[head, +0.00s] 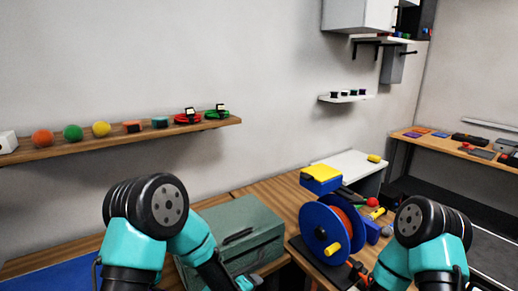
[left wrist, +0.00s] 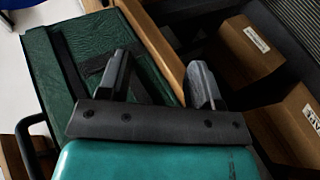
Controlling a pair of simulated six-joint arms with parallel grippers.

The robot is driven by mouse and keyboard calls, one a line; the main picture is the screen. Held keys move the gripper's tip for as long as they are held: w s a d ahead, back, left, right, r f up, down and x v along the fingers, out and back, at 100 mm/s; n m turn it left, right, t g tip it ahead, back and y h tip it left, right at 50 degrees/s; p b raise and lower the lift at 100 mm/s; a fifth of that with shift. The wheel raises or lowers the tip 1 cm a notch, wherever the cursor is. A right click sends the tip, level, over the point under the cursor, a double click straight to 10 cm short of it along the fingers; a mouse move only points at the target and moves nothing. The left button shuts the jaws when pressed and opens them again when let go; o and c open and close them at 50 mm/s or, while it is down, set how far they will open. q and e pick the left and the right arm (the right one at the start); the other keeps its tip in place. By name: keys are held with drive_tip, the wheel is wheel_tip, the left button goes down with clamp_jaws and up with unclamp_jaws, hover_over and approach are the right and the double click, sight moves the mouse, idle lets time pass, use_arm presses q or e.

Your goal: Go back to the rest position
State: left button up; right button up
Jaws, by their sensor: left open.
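My left gripper (left wrist: 160,76) is open in the left wrist view, its two dark fingers apart with nothing between them. It is above the edge of a green case, with brown boxes beyond it to the right. In the head view my left arm reaches down past the front of the green toolbox (head: 238,235), and its fingers are not clear there. My right arm comes in at the lower right of the head view, beside the blue cable reel (head: 317,228). Its fingers cannot be made out at the bottom edge.
A wooden shelf (head: 110,143) with coloured balls and cable coils is on the left wall. The reel, with a yellow-topped blue block (head: 321,178) behind it, stands on the wooden table (head: 277,196). Brown boxes (left wrist: 252,48) are right of my left gripper. A side bench (head: 460,147) holds small items.

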use_arm(q)
drive_tip(key=s+a+f+m+g+y, duration=0.1)
drive_tip(key=s+a+f+m+g, duration=0.2)
drive_tip(key=s+a+f, duration=0.4)
drive_tip(key=s+a+f+m+g+y, duration=0.1)
drive_tip(key=s+a+f+m+g, duration=0.2)
drive_tip(key=s+a, duration=1)
wheel_tip(320, 180, down, 5)
drive_tip(key=shift+s+r+m+g+y, duration=0.1)
drive_tip(key=shift+s+m+g+y, duration=0.3)
drive_tip(key=shift+s+g, duration=0.7)
drive_tip(key=shift+w, duration=0.2)
use_arm(e)
drive_tip(key=shift+d, duration=0.1)
